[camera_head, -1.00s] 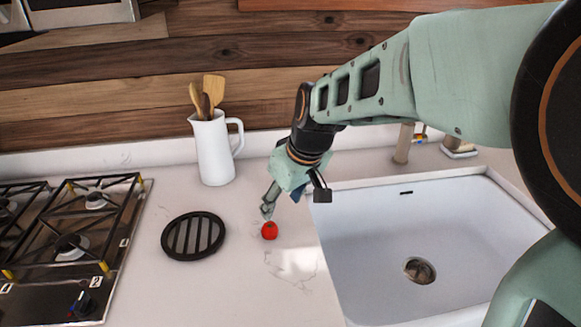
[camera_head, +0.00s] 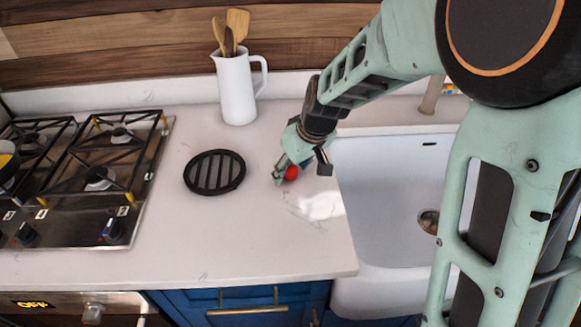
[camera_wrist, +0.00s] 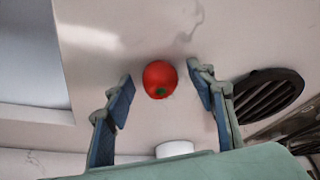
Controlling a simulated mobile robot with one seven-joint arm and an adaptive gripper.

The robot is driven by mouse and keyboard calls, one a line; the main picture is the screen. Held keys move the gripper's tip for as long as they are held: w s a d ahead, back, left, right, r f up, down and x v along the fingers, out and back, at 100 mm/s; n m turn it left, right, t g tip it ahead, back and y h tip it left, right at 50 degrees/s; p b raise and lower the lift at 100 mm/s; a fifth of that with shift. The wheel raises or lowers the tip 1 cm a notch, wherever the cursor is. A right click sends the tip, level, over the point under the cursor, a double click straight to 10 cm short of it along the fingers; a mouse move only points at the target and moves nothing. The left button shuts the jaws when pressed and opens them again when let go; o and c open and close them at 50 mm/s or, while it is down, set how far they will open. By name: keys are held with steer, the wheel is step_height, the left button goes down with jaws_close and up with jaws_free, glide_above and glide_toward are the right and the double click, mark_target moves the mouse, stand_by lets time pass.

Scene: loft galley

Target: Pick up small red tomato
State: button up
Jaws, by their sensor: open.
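The small red tomato (camera_head: 291,172) sits on the white counter (camera_head: 265,235), between the black trivet and the sink. In the wrist view the tomato (camera_wrist: 160,78) lies ahead of and between the two blue-padded fingers, with a gap on each side. My gripper (camera_head: 281,173) is low over the counter at the tomato and partly covers it in the head view. In the wrist view my gripper (camera_wrist: 160,100) is open, with nothing held. I cannot tell the exact height of the fingertips above the counter.
A round black slatted trivet (camera_head: 214,172) lies left of the tomato. A white pitcher (camera_head: 236,88) with wooden utensils stands behind. A gas stove (camera_head: 75,215) is at left. The white sink (camera_head: 385,205) is close on the right. The front counter is clear.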

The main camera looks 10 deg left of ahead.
steer(key=c, duration=1.2)
steer(key=shift+r, duration=0.1)
